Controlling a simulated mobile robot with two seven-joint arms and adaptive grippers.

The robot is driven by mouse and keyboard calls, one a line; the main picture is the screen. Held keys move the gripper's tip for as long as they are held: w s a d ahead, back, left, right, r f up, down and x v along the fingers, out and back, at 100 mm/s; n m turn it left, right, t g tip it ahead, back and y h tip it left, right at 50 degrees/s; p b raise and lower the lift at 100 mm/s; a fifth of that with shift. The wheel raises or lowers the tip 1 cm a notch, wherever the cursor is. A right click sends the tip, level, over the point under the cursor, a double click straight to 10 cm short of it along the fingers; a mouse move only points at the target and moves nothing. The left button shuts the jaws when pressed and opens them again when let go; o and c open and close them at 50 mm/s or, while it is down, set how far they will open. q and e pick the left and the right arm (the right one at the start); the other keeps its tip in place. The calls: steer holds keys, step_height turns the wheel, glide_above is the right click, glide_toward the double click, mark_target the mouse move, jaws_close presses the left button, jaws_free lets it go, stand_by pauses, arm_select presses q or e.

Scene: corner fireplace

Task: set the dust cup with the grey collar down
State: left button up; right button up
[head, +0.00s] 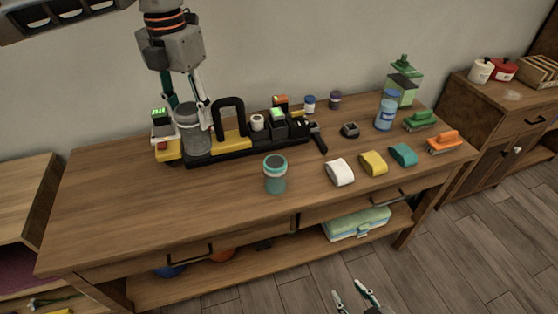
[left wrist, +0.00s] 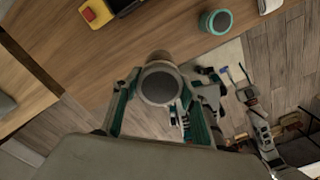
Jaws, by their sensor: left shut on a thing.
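The dust cup with the grey collar (head: 193,133) is a clear grey cylinder. My left gripper (head: 188,108) is shut around its upper part from above. In the head view the cup appears upright in front of the left end of the black tray (head: 232,153); I cannot tell its height above the table. In the left wrist view the cup's round dark top (left wrist: 160,84) sits between the two fingers. A second dust cup with a teal collar (head: 275,174) stands on the table near the front edge. My right gripper (head: 354,298) is open and empty, low in front of the table.
The wooden table (head: 110,205) is bare at front left. White (head: 340,172), yellow and teal pads, brushes and bottles stand at right.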

arm_select(q)
steer(key=shift+s+d+f+m, duration=0.15)
steer(key=shift+s+f+m, duration=0.05)
steer(key=shift+s+m, duration=0.2)
steer(key=shift+f, duration=0.35)
step_height(320, 180, down, 19)
steer(key=b, duration=0.1)
arm_select(e)
steer(key=shift+s+d+f, duration=0.1)
steer(key=shift+d+f, duration=0.1)
steer(key=shift+f, duration=0.25)
arm_select(q)
steer(key=shift+w+f, duration=0.1)
steer(key=shift+f, duration=0.05)
steer(key=shift+f, duration=0.15)
steer(key=o, duration=1.1)
